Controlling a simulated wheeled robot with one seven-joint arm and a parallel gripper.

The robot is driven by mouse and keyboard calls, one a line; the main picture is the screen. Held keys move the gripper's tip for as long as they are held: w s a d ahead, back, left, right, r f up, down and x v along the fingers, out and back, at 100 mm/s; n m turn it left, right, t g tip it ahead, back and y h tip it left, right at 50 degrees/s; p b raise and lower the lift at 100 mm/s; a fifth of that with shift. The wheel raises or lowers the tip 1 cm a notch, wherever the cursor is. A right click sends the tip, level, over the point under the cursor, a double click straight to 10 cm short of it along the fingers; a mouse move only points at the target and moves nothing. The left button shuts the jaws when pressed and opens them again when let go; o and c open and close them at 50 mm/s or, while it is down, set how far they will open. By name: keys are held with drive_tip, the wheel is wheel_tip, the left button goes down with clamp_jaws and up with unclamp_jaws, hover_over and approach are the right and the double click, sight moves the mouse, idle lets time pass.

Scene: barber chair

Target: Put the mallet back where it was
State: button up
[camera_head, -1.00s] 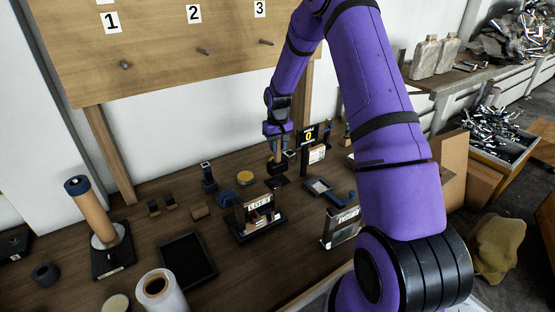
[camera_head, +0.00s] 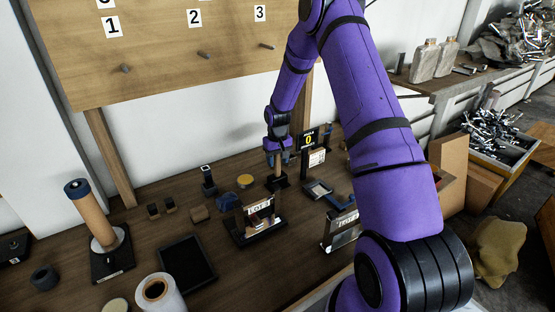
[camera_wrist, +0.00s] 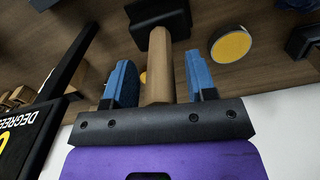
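The mallet has a dark block head (camera_wrist: 160,16) and a pale wooden handle (camera_wrist: 160,65). In the head view, the mallet (camera_head: 277,182) is upright, head down at the table among the small items; the handle rises toward my gripper (camera_head: 277,152). In the wrist view, my gripper (camera_wrist: 161,88) has its blue fingers either side of the handle, with a gap showing on both sides. It is open around the handle. The exact contact under the head is hidden.
A yellow-topped round tin (camera_head: 245,181) and a dark blue item stand left of the mallet. A black sign with a yellow mark (camera_head: 308,141) is close on the right. The lot 3 stand (camera_head: 258,220) is in front. The pegboard (camera_head: 170,45) rises behind.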

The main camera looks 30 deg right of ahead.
wheel_tip(320, 180, up, 12)
drive_tip(key=shift+r, duration=0.2)
drive_tip(key=s+a+r+t, duration=0.1)
drive_tip(key=s+a+r, duration=0.5)
drive_tip(key=r, duration=0.4)
drive_tip(key=s+a+r+t, duration=0.1)
drive_tip(key=s+a+r, duration=0.3)
drive_tip(key=s+r, duration=0.55)
drive_tip(key=s+a+r+t, duration=0.1)
drive_tip(key=s+a+r, duration=0.1)
drive_tip(key=s, duration=0.5)
drive_tip(key=s+a+r+n+t, duration=0.1)
drive_tip(key=s+a+r, duration=0.1)
drive_tip(key=s, duration=0.6)
drive_tip(key=s+a+r+t, duration=0.1)
drive_tip(key=s+a+r, duration=0.1)
drive_tip(key=s, duration=0.6)
drive_tip(key=shift+a+r+n, duration=0.35)
drive_tip(key=shift+a+n, duration=0.05)
drive_tip(key=shift+a, duration=0.2)
